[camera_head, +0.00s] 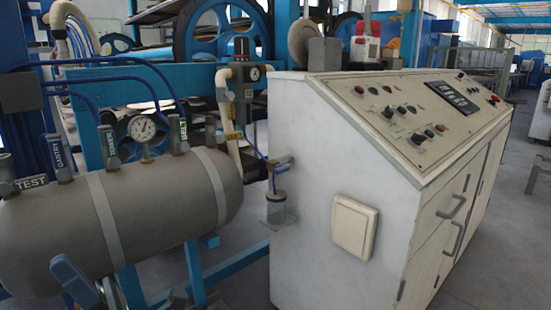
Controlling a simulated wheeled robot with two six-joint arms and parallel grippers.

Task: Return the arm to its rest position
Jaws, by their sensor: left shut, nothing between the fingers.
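A small dark grey part at the bottom edge, left of centre, appears to be the tip of my left gripper (178,298). It is shut and empty, and most of it and its arm are cut off by the frame. It shows low in front of the grey tank (150,215), near the tank's blue stand (195,270). I cannot tell how far apart they are. A blue lever (75,281) on a metal fitting shows to the left, low in front of the tank. My right gripper is not in view.
A white control cabinet (325,190) with a sloped button panel (430,110) fills the centre and right. Labelled valves and a gauge (142,128) stand on the tank. Blue machine frames and a large wheel (220,40) are behind. Clear floor (500,215) lies at right.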

